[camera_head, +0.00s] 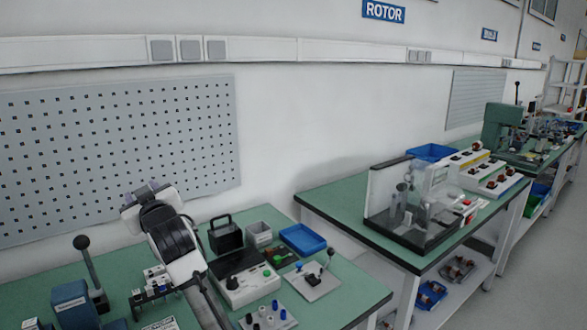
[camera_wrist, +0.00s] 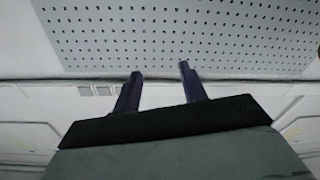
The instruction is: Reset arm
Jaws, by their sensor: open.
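My arm rises over the near green workbench in the head view, folded up in front of the pegboard. My gripper shows at the arm's upper end (camera_head: 144,193), small and partly hidden by the arm links. In the wrist view, my gripper (camera_wrist: 159,72) has its two dark fingers apart with nothing between them. The fingers point toward the white wall and the perforated pegboard (camera_wrist: 200,30). No object touches the fingers.
A second bench (camera_head: 330,205) with a clear-shielded machine (camera_head: 408,205) stands right, across a gap.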

